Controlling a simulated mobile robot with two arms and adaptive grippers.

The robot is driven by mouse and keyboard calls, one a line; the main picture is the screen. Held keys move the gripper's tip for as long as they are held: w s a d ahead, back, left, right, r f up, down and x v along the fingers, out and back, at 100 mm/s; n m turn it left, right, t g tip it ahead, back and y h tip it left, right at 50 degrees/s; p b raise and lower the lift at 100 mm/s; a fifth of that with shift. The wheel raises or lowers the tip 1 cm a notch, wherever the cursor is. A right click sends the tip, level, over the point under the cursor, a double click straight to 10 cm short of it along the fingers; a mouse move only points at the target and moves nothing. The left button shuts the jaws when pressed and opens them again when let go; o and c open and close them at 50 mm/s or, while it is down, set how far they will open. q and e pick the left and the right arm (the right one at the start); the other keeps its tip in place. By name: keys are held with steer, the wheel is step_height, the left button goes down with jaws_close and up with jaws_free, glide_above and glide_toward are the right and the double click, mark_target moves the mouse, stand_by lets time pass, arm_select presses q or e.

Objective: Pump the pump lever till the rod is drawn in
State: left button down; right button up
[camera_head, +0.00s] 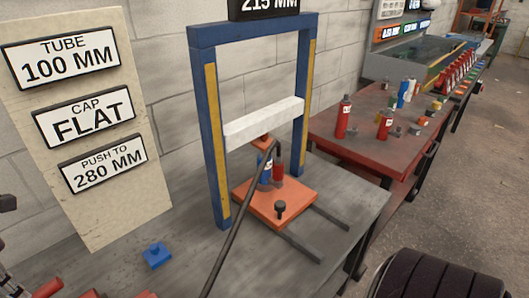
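A blue press frame (207,120) with a white crossbar (265,124) stands on the grey bench. Under the crossbar, a small blue cylinder (265,172) with a red-orange top (263,142) stands beside a dark red cylinder (278,165) on an orange base plate (262,210). A long thin black line (236,230), lever or hose, runs from the bottom edge up to the cylinders and bends over at its top. I cannot tell for sure which part is the pump lever or how far the rod is out. Neither gripper is clearly in view.
A small blue block (157,255) lies on the bench (185,283). A sign board (80,200) stands at left. Red parts (50,288) lie bottom left. A red table (345,150) with bottles is at right. A black ribbed shape (435,278) fills the lower right.

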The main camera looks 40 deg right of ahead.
arm_select(q)
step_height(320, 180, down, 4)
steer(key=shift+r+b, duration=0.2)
steer(key=shift+b, duration=0.75)
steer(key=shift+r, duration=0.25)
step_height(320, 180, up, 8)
steer(key=p, duration=0.5)
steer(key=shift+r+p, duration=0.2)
steer(key=shift+p, duration=0.15)
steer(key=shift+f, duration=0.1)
